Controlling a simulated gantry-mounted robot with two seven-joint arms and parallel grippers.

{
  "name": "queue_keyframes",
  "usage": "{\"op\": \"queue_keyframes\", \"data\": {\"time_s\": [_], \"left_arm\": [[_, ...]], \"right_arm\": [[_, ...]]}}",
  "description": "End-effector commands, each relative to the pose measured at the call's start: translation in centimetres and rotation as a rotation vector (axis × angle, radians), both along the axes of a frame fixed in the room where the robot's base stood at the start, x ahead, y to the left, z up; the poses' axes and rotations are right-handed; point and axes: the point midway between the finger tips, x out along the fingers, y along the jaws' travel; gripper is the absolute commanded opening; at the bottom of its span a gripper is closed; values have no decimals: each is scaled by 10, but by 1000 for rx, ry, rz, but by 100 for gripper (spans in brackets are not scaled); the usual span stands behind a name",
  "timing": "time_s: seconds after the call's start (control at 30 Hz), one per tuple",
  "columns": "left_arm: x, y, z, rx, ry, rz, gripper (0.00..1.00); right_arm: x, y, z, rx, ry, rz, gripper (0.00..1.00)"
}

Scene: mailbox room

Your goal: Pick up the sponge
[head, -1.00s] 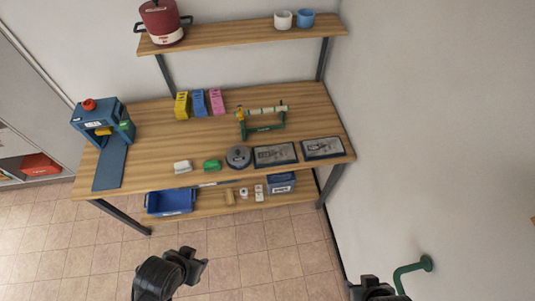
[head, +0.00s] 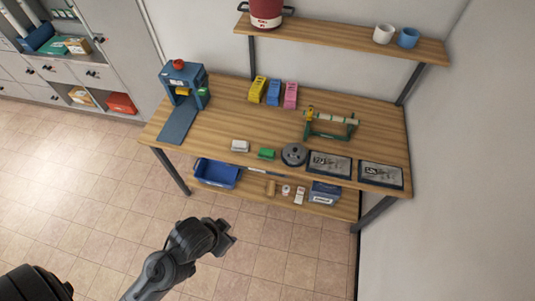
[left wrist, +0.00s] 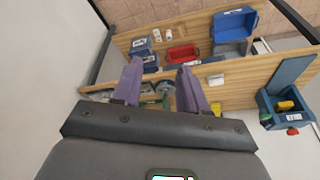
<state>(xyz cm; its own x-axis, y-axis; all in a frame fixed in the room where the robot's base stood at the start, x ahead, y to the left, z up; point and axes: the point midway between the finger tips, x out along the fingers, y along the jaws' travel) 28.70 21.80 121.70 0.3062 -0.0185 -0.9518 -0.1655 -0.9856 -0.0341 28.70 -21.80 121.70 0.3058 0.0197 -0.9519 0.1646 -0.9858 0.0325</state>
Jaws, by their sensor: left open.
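A small green block (head: 266,153), which looks like the sponge, lies near the front edge of the wooden table (head: 215,130). It sits between a white block (head: 240,146) on its left and a round grey object (head: 294,154) on its right. My left gripper (head: 228,232) is over the floor in front of the table, apart from it. In the left wrist view, its two purple fingers (left wrist: 160,82) are spread with nothing visible between them. I cannot make out the sponge there; a finger may hide it. My right gripper is not in view.
Two framed panels (head: 330,164) lie at the front right. A green stand (head: 330,125), coloured holders (head: 273,92) and a blue machine (head: 184,88) stand farther back. A blue bin (head: 217,173) is on the lower shelf. The floor in front is clear.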

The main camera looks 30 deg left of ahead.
Motion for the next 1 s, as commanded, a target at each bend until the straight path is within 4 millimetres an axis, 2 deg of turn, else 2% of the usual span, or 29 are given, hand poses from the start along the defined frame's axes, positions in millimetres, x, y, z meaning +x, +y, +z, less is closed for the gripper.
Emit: {"op": "queue_keyframes", "data": {"time_s": [0.33,0.6,0.67,1.0], "left_arm": [[0,0,0,0,0,0,43],[0,0,0,0,0,0,84],[0,0,0,0,0,0,90],[1,0,0,-9,-3,23,90]], "right_arm": [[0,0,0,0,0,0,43],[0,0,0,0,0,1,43],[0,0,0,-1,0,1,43],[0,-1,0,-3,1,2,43]]}}
